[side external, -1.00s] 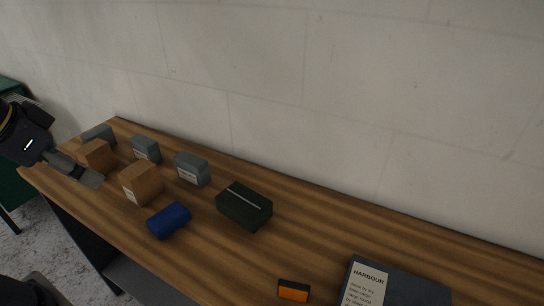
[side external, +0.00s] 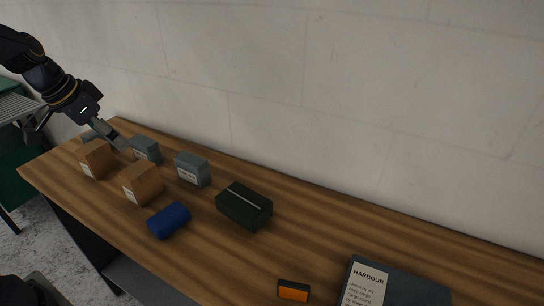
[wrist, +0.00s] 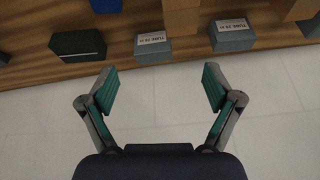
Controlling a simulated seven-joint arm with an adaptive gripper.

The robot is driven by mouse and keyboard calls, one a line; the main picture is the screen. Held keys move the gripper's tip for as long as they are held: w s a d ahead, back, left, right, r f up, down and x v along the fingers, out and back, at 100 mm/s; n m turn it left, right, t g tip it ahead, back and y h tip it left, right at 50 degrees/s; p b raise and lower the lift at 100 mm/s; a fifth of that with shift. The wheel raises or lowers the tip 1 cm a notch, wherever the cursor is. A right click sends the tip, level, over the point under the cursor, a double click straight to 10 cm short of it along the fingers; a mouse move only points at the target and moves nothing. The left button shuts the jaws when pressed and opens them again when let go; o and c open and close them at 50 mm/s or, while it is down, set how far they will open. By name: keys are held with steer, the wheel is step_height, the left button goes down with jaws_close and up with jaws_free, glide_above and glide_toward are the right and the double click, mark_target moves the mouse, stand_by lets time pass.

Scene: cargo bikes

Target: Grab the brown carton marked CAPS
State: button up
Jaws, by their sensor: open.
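In the wrist view the brown cartons show at the top, one in the middle (wrist: 182,20) and one at the right (wrist: 296,9), with no label legible. My gripper (side external: 118,143) is above the back left of the bench, near the grey boxes. In the wrist view my gripper (wrist: 160,88) is open and empty, its fingers wide apart.
Grey labelled boxes stand behind the cartons (side external: 146,150) (side external: 192,169). A pale wall (side external: 330,90) runs close behind the bench.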

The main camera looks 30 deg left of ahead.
mark_target(137, 169)
steer(key=shift+n, duration=0.6)
steer(key=w+a+f, duration=0.1)
steer(key=f, duration=0.2)
steer(key=w+a+f, duration=0.1)
steer(key=f, duration=0.3)
steer(key=w+a+f, duration=0.1)
steer(key=f, duration=0.3)
steer(key=shift+f, duration=0.15)
steer(key=x, duration=0.6)
steer(key=shift+w+a, duration=0.2)
steer(key=shift+a, duration=0.1)
steer(key=shift+r, duration=0.25)
steer(key=c, duration=1.6)
